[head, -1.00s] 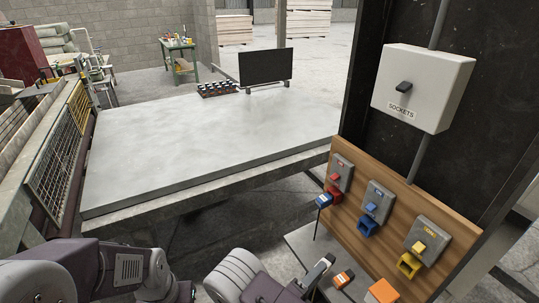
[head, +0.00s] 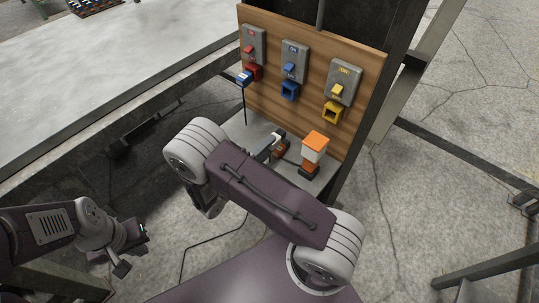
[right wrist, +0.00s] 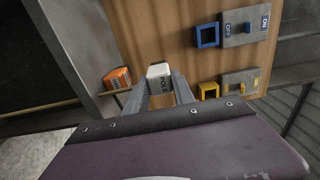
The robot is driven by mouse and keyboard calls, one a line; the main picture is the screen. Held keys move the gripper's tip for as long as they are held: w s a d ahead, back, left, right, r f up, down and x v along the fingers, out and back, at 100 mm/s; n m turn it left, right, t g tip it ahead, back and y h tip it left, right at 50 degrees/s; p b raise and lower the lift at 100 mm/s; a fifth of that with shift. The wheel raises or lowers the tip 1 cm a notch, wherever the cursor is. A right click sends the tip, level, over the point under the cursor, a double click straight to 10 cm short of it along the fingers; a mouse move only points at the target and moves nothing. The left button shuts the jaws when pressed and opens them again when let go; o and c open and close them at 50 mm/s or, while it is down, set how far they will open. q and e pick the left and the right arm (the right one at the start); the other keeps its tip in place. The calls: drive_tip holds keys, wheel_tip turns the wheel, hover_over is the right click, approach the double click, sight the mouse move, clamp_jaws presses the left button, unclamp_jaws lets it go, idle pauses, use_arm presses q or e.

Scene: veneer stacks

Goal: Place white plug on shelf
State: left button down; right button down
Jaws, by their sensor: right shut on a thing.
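My right gripper (right wrist: 158,88) is shut on a white plug (right wrist: 158,70) with dark lettering, held between its fingertips in front of the wooden panel. In the head view my right gripper (head: 272,145) is partly hidden behind my forearm, over the grey shelf (head: 258,128); only a small whitish bit shows at its tip. I cannot tell whether the plug touches the shelf. An orange plug (right wrist: 117,78) with a white label sits on the shelf beside it. My left gripper (head: 135,248) hangs low at the left, away from the shelf; its jaws are unclear.
The panel (head: 330,45) carries red (head: 254,72), blue (head: 290,90) and yellow (head: 332,112) sockets below grey switches. A blue-and-white plug (head: 244,78) with a hanging cord is at the red socket.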

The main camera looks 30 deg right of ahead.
drive_tip(key=shift+a+f, duration=0.1)
drive_tip(key=shift+f, duration=0.15)
wheel_tip(320, 180, down, 4)
drive_tip(key=shift+r, duration=0.15)
drive_tip(key=shift+f, duration=0.3)
drive_tip(key=c, duration=1.2)
unclamp_jaws()
drive_tip(key=shift+c, duration=0.2)
drive_tip(key=shift+o, duration=0.9)
drive_tip(key=shift+f, duration=0.1)
drive_tip(key=shift+w, duration=0.1)
